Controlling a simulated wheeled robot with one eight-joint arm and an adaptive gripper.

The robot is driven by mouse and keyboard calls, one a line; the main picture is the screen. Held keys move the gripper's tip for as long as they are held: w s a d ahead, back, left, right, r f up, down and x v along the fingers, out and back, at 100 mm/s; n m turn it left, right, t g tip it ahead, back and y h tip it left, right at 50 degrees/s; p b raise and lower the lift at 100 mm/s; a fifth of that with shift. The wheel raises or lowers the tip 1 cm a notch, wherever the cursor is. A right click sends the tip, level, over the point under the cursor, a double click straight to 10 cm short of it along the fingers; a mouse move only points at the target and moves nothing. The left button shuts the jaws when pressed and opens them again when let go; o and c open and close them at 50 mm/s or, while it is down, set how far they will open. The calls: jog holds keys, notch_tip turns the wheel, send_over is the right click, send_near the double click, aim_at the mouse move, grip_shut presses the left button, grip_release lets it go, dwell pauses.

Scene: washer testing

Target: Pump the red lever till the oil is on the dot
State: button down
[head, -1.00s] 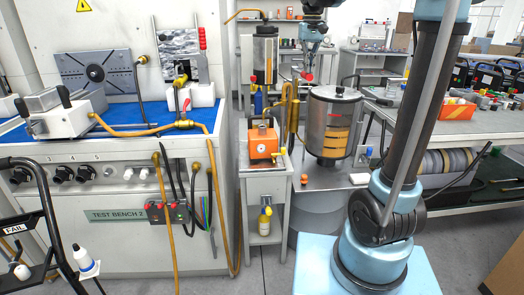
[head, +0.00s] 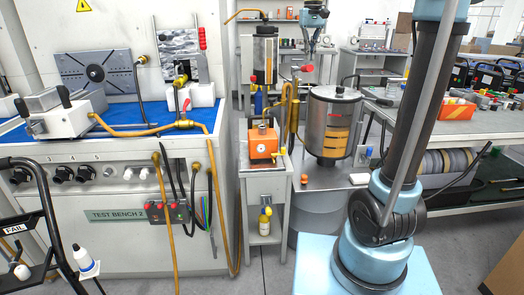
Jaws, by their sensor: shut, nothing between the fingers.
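A small red knob (head: 306,68), which looks like the end of the red lever, stands just below my gripper in the head view. My gripper (head: 312,53) is shut and empty, pointing down at the upper middle. Its tips appear just above the red knob; I cannot tell whether they touch. A metal cylinder (head: 265,45) with an amber strip stands to the left. A larger steel tank (head: 318,118) with amber bands in its window stands below. The exact oil level and the dot are too small to tell.
An orange box (head: 264,146) sits on a narrow grey stand, with brass pipes (head: 285,92) beside it. The test bench (head: 120,158) with hoses is on the left. A grey table (head: 445,125) with parts is on the right.

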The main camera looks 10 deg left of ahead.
dwell(0.4)
jog(key=shift+f, duration=5.8)
jog(key=shift+r, duration=5.85)
jog(key=shift+f, duration=0.1)
